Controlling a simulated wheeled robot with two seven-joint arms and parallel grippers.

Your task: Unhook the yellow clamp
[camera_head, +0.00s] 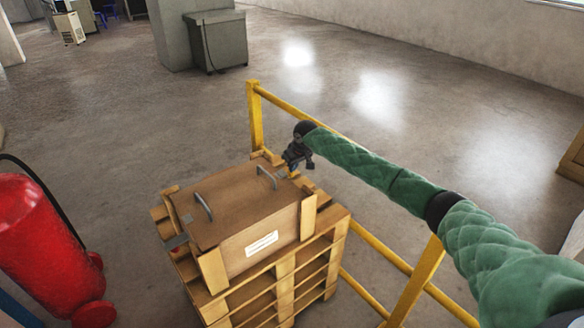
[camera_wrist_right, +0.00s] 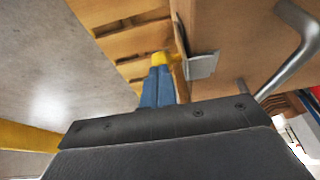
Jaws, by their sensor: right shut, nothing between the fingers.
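A wooden box (camera_head: 240,205) with two metal handles sits on a stack of wooden pallets. A grey metal latch plate (camera_wrist_right: 203,66) is fixed to the box edge in the right wrist view. A small yellow piece (camera_wrist_right: 163,58) shows beside it, right at the fingertips; I cannot tell whether it is the yellow clamp or part of the fingers. My right gripper (camera_head: 287,170) is at the far right edge of the box. Its blue fingers (camera_wrist_right: 156,86) are together with nothing between them. My left gripper is out of view.
A yellow railing (camera_head: 370,240) runs behind and right of the pallets (camera_head: 285,290), under my right arm. A red fire extinguisher (camera_head: 40,240) stands at the left. A grey cabinet (camera_head: 220,40) is farther back. Open floor lies beyond the railing.

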